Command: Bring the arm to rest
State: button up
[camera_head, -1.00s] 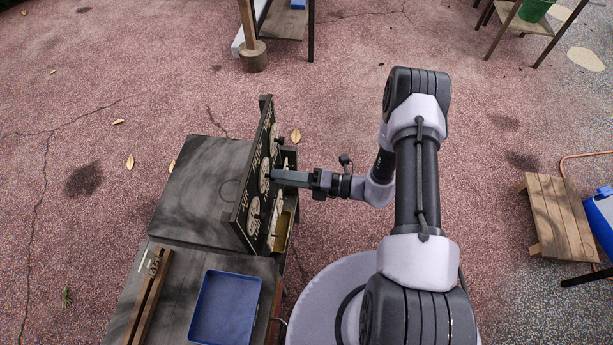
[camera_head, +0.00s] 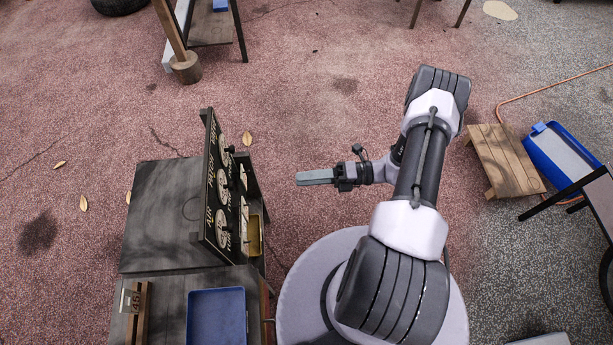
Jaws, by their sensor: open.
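My gripper (camera_head: 300,178) is at the end of my bent arm, a little right of the middle of the view. It points left and is held over bare ground, with nothing seen in it. The gap between its fingers is hard to see from above. The upright dark panel (camera_head: 216,185) with round dials and lettering stands to its left on the cart (camera_head: 150,215). A clear gap separates the fingertips from the panel. The panel's dial face is seen at a steep angle.
A blue tray (camera_head: 217,318) lies on the cart's near part, with a wooden rack (camera_head: 140,312) beside it. A low wooden platform (camera_head: 505,158) and a blue bin (camera_head: 560,155) are at the right. A post with a round base (camera_head: 187,70) stands at the back. Open ground lies beyond my gripper.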

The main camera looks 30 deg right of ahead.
jog(key=s+a+r+n+g+h, duration=0.1)
jog(key=a+r+n+g+h, duration=0.25)
jog(key=r+n, duration=0.6)
jog(key=s+a+r+n+g+h, duration=0.15)
jog(key=r+n+g+h, duration=0.25)
jog(key=r+n, duration=0.5)
jog(key=s+a+r+n+t+h, duration=0.2)
jog(key=s+r+n+t+h, duration=0.1)
jog(key=r+n, duration=0.4)
jog(key=s+a+r+n+t+h, duration=0.2)
jog(key=s+r+n+t+h, duration=0.2)
jog(key=r+n, duration=0.3)
jog(key=shift+s+r+b, duration=0.3)
jog(key=shift+s+r, duration=0.1)
jog(key=shift+s, duration=0.25)
jog(key=shift+h, duration=0.25)
